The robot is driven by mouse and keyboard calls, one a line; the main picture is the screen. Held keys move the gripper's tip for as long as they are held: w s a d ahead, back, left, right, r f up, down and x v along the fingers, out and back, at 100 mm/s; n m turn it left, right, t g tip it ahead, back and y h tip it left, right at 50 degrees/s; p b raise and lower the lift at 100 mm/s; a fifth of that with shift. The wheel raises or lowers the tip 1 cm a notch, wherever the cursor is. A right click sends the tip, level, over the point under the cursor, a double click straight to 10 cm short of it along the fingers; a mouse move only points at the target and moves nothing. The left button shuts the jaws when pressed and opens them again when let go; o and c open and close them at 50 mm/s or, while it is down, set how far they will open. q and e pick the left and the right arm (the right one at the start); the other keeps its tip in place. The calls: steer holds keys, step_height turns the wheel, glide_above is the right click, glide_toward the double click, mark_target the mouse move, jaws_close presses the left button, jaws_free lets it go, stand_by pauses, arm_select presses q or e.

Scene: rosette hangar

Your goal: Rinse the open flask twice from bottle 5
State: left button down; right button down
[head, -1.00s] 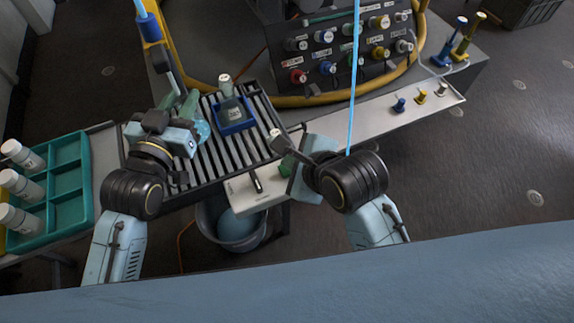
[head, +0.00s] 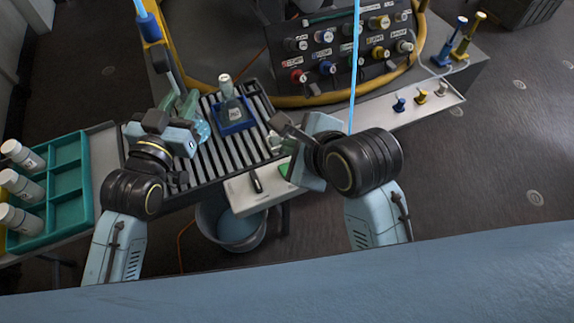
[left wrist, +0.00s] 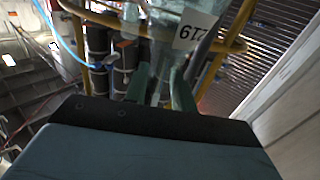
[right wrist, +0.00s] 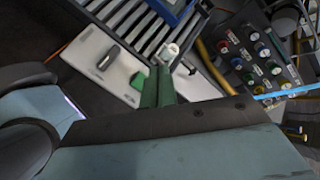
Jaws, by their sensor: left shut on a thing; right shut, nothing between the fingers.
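My left gripper (head: 184,112) is shut on the open flask (head: 203,130), a clear greenish glass vessel held above the left part of the slatted rack. My right gripper (right wrist: 160,85) is shut and empty, over the right end of the rack near a white board.
A capped flask (head: 230,92) stands in a blue holder (head: 236,127) on the slatted rack (head: 262,145). The white board (head: 240,194) carries a black handle and green part. A grey bucket (head: 236,232) stands below. A knobbed panel (head: 345,45) and yellow hose are behind.

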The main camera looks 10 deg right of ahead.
steer(key=shift+r, duration=0.1)
step_height(320, 180, up, 6)
steer(key=shift+f, duration=0.1)
stand_by(0.5)
